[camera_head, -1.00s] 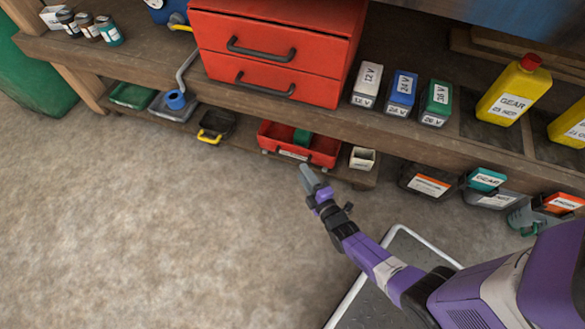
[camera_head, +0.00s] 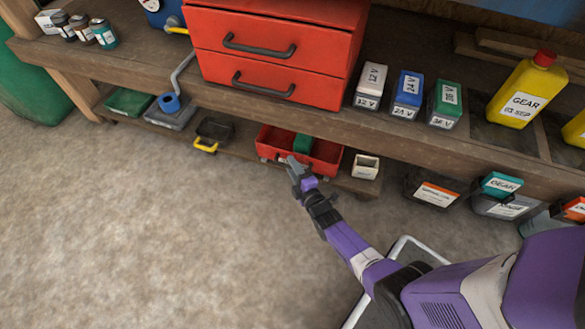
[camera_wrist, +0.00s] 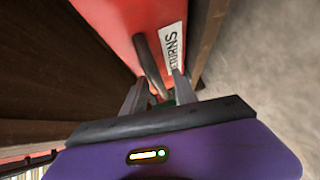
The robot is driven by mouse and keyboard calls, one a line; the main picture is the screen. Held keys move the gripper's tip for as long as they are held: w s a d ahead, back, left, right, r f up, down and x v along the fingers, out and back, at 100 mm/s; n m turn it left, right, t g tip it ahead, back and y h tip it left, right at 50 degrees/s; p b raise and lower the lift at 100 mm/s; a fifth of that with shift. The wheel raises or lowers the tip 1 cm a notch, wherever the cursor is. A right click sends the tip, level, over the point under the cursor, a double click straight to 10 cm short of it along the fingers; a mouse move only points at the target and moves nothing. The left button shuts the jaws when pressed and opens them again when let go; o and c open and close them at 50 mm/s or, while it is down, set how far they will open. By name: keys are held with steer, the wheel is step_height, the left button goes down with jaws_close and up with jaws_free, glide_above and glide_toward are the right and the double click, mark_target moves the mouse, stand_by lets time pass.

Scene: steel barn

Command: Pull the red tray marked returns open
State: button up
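The red tray (camera_head: 325,160) is on the low shelf under the bench, with a green item (camera_head: 303,143) inside. In the wrist view the tray's red front (camera_wrist: 112,25) carries a white label (camera_wrist: 172,46) reading "RETURNS" and a dark bar handle (camera_wrist: 149,62). My gripper (camera_head: 293,163) is at the tray's front, covering part of it in the head view. In the wrist view my gripper (camera_wrist: 158,92) has its two fingers apart, with the handle's near end appearing between them. I cannot tell whether either finger touches the handle.
A small white box (camera_head: 365,167) stands just right of the tray, and a black bin with a yellow handle (camera_head: 213,133) is to its left. The bench (camera_head: 420,145) overhangs the shelf, with a red drawer cabinet (camera_head: 265,55) on it. The floor (camera_head: 150,230) in front is clear.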

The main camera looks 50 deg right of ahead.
jaws_close()
stand_by(1.4)
